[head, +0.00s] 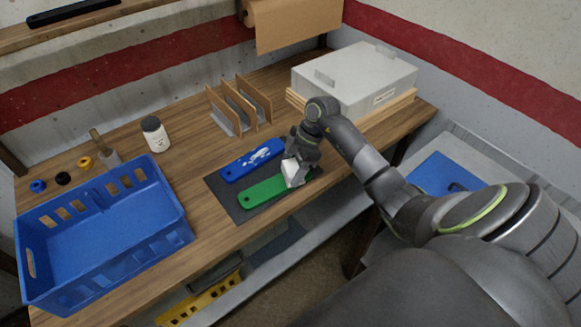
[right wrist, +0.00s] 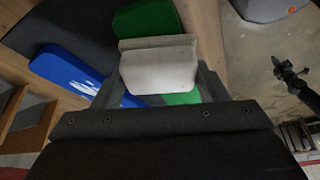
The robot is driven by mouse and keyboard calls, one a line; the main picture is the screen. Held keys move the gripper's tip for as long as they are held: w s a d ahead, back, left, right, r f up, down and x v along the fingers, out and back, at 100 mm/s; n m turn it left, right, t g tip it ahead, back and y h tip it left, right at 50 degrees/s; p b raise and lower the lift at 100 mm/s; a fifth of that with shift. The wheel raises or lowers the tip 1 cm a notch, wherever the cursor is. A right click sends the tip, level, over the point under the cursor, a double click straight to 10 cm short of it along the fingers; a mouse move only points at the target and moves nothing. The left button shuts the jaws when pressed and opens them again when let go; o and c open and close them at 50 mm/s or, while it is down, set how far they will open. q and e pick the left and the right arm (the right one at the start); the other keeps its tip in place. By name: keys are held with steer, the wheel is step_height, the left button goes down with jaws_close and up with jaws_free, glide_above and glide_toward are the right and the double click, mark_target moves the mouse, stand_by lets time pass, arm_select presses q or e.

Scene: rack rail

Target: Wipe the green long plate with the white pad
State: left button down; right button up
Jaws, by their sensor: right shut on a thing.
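The green long plate (head: 262,192) lies on a dark mat (head: 226,199) on the wooden table, in front of a blue long plate (head: 240,168) with white marks on it. My right gripper (head: 293,168) is shut on the white pad (head: 291,176), over the right part of the green plate. In the right wrist view the white pad (right wrist: 158,68) sits between the fingers, with the green plate (right wrist: 147,18) showing on both sides of it. I cannot tell whether the pad touches the plate. My left gripper is out of view.
A blue crate (head: 110,190) stands at the left of the table. Behind are a white jar (head: 155,134), a brush (head: 105,150), several small rings (head: 84,162) and a wooden divider rack (head: 240,103). A grey box (head: 352,77) stands at the back right.

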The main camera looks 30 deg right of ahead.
steer(key=shift+r+p, duration=2.8)
steer(key=shift+r, duration=0.1)
step_height(320, 180, up, 3)
steer(key=p, duration=0.3)
steer(key=shift+r, duration=0.1)
